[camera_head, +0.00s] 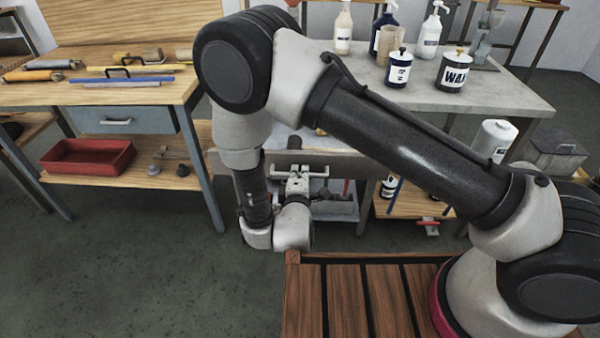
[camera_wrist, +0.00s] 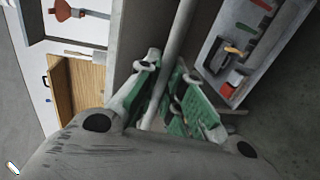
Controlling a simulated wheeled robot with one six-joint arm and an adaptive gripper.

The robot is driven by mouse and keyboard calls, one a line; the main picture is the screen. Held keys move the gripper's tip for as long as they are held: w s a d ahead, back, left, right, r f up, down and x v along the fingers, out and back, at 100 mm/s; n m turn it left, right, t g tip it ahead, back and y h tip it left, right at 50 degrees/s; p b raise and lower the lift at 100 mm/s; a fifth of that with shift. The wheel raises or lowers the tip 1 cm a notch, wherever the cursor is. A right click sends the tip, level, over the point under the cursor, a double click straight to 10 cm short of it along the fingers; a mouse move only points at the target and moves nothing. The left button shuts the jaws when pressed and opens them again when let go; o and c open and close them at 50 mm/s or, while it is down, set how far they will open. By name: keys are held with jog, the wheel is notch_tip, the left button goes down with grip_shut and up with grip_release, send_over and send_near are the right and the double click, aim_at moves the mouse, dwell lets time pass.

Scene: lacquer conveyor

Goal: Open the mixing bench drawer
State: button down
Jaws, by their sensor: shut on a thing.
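The mixing bench drawer (camera_head: 240,162) has a wide grey front under the grey-topped bench (camera_head: 500,92). A light inner surface shows behind the front's top edge, so the drawer appears partly open; how far is hard to tell behind my arm. Its pale bar handle (camera_head: 318,174) also crosses the wrist view (camera_wrist: 182,32) on a slant. My gripper (camera_head: 297,184) is at the drawer front, with its green-padded fingers (camera_wrist: 165,95) shut around the handle. The grey front panel (camera_wrist: 133,30) stands left of the handle in the wrist view.
A tray (camera_head: 335,210) with tools sits low under the bench. Bottles and a wax tin (camera_head: 453,72) stand on the bench top. A wooden workbench (camera_head: 150,90) with a closed blue-grey drawer and a red bin (camera_head: 88,157) is at left. The floor in front is clear.

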jog(key=c, duration=1.5)
grip_release()
jog(key=shift+c, duration=0.2)
jog(key=shift+r, duration=0.1)
